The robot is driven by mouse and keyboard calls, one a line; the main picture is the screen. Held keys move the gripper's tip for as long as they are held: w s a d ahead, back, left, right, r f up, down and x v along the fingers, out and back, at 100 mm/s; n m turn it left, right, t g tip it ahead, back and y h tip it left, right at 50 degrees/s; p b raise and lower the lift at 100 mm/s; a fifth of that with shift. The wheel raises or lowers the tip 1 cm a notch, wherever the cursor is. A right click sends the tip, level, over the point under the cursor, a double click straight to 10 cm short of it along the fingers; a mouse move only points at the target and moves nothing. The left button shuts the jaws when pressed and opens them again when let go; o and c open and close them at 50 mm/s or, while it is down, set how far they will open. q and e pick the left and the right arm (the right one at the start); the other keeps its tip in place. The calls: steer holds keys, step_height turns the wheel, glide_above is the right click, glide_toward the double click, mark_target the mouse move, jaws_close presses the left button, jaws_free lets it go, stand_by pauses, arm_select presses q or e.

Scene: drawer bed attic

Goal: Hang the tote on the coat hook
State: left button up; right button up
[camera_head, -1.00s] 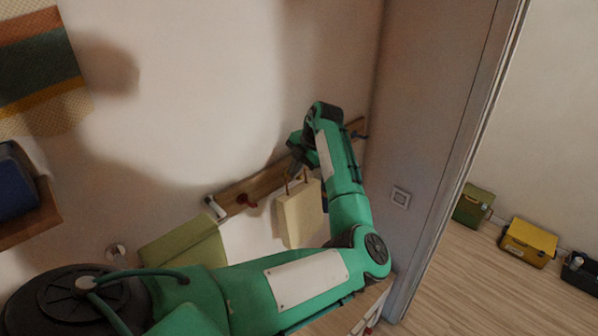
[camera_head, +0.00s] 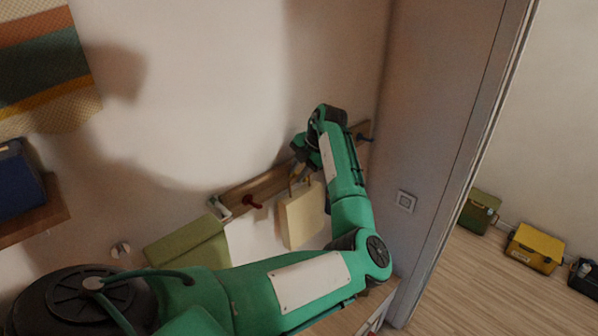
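The cream tote (camera_head: 301,216) hangs upright below my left gripper (camera_head: 300,166), close to the wall. Its handles rise to the gripper. The fingers are small and partly hidden by my wrist, so I cannot make out their gap. The wooden coat rack (camera_head: 267,185) runs along the wall behind the tote. A red hook (camera_head: 252,202) shows left of the tote, and a dark blue hook (camera_head: 364,137) shows at the rack's right end. Any hook behind the gripper is hidden. I cannot tell whether the handles touch a hook. My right gripper is out of view.
A green item (camera_head: 188,243) sits low against the wall at left. A blue box (camera_head: 20,188) stands on a wooden shelf (camera_head: 36,221). A grey panel (camera_head: 430,110) stands right of my arm. Green (camera_head: 478,212) and yellow (camera_head: 533,248) boxes are on the floor beyond.

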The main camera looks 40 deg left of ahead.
arm_select(q)
steer(key=shift+o, duration=0.2)
steer(key=shift+d+f, duration=0.1)
steer(key=shift+w+d+r, duration=0.1)
steer(key=shift+r, duration=0.1)
steer(key=b+v, duration=0.6)
steer(key=v, duration=0.7)
steer(key=shift+r, duration=0.25)
